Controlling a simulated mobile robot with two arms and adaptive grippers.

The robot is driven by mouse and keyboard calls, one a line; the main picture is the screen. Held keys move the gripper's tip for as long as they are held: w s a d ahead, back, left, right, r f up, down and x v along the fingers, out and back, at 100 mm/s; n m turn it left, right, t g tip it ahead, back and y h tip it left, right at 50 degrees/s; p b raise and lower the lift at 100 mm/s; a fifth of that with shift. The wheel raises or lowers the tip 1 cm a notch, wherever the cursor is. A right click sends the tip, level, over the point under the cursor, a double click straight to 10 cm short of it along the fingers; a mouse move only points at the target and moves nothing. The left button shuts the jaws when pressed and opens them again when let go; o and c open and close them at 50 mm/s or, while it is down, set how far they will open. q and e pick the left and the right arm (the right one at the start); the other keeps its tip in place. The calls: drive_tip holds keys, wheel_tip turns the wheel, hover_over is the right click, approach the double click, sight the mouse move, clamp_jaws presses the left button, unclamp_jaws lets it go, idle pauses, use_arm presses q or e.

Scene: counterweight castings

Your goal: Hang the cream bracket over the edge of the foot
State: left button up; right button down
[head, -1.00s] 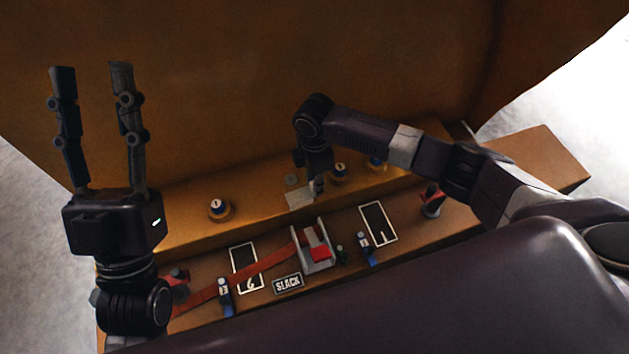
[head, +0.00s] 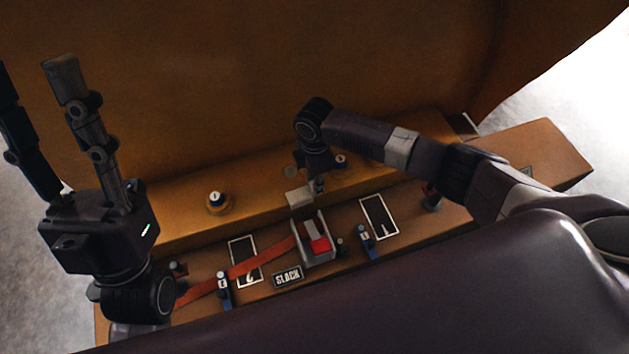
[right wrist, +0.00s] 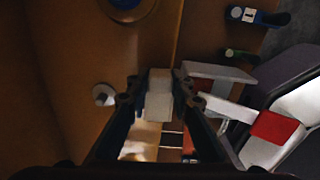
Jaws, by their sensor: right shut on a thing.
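The cream bracket (head: 300,197) is a small pale block in the head view, over the front edge of the foot (head: 262,197), the ochre ledge of the casting. I cannot tell whether it touches the edge. My right gripper (head: 317,186) is shut on it. In the right wrist view the bracket (right wrist: 158,97) sits between the two dark fingers of this gripper (right wrist: 161,88); its lower part is hard to make out. My left gripper (head: 35,80) is open and empty at the far left, fingers pointing up.
A grey ratchet buckle (head: 316,252) with a red part stands just in front of the bracket, with a red strap (head: 262,260) running left. A SLACK plate (head: 287,277), blue-tagged clips (head: 366,240) and framed panels lie on the brown bench. A knob (head: 217,201) stands on the foot.

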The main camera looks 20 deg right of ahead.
drive_tip(key=shift+f, duration=0.1)
idle(0.3)
drive_tip(key=c, duration=1.6)
unclamp_jaws()
wheel_tip(320, 180, up, 12)
